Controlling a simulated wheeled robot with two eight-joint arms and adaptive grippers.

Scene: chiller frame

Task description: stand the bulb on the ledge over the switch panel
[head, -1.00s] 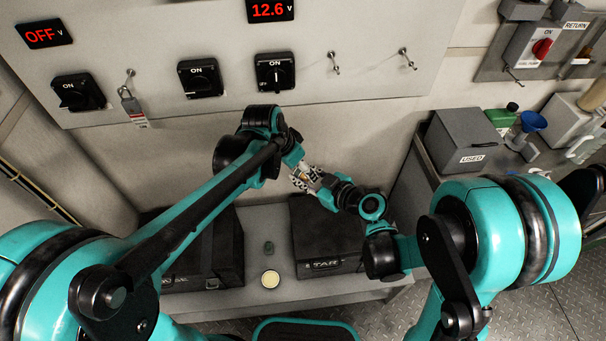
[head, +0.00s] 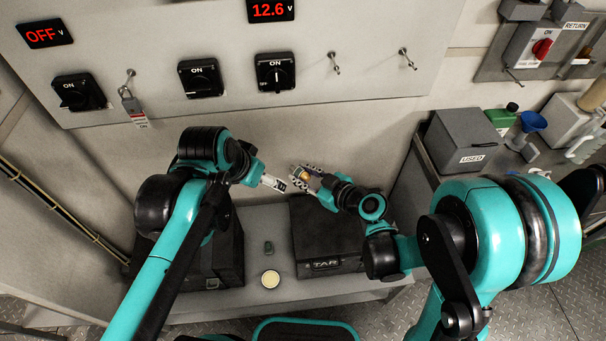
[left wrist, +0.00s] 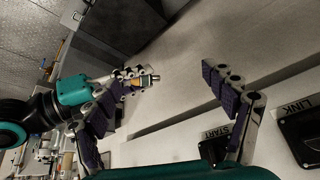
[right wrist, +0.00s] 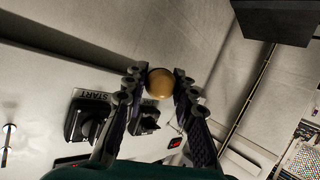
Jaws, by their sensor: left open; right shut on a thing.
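The bulb (head: 304,175) is small and amber, held in my right gripper (head: 308,178) in front of the wall below the switch panel (head: 345,60). In the right wrist view the bulb's rounded tan end (right wrist: 161,82) shows between the two fingertips. In the left wrist view the bulb (left wrist: 146,80) sticks out sideways from the right gripper, its metal end pointing right. My left gripper (head: 275,183) is open and empty, just left of the right gripper and apart from the bulb. I cannot make out the ledge; the panel's top edge is outside the head view.
The panel carries black rotary switches (head: 275,73), hooks, a padlock with tag (head: 130,105) and red displays. Below, black cases (head: 328,240) stand on a low bench (head: 255,215) with a small green item and a pale disc (head: 270,279). A grey USED box (head: 465,145) stands at right.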

